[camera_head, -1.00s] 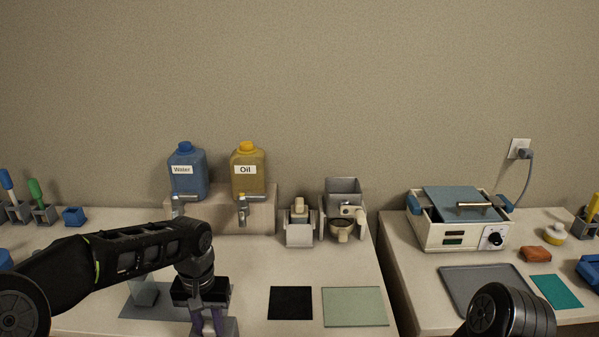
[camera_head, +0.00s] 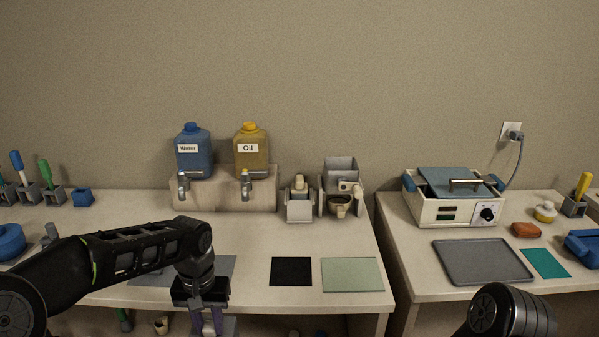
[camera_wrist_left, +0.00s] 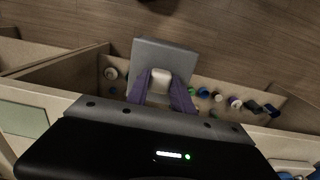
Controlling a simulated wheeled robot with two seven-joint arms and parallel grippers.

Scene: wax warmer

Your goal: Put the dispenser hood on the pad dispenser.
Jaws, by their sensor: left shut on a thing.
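My left gripper (camera_head: 208,322) is shut on a grey boxy piece with a pale knob, which I take to be the dispenser hood (camera_head: 230,327). It is held beyond the table's front edge, at the bottom of the head view. In the left wrist view the purple fingers (camera_wrist_left: 161,92) close on either side of the pale knob, with the grey hood (camera_wrist_left: 165,52) around it. I cannot clearly make out the pad dispenser; my left arm covers part of the grey mat (camera_head: 225,265). My right gripper is out of view; only its arm shows.
Water (camera_head: 193,155) and oil (camera_head: 251,155) jugs stand on a ledge at the back. Two grey dispensers, one with a cup (camera_head: 340,207), stand right of them. A black mat (camera_head: 291,271) and green mat (camera_head: 351,274) lie bare. The wax warmer (camera_head: 452,200) is on the right table.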

